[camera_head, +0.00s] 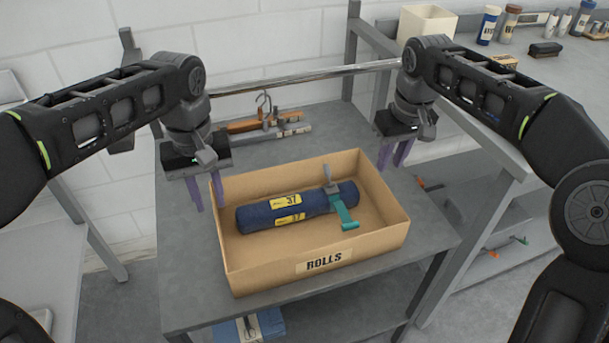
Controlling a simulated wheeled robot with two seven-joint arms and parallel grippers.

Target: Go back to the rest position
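An open cardboard box (289,272) labelled "ROLLS" stands on the grey table. A dark blue roll (258,217) with yellow labels lies inside it. A teal strap with a grey piece (340,207) sits at the roll's right end. My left gripper (210,207) points down at the box's left rear corner, its purple fingers apart and nothing between them. I cannot tell whether it touches the box wall. My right gripper (391,168) points down by the box's right rear corner, its fingers apart and empty.
The grey table (185,285) has bare strips around the box. Behind it, a metal rail (305,77) crosses between my wrists, and a hanger with wooden pieces (265,122) lies near the wall. At right, a counter holds a cream bin (427,22) and several bottles.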

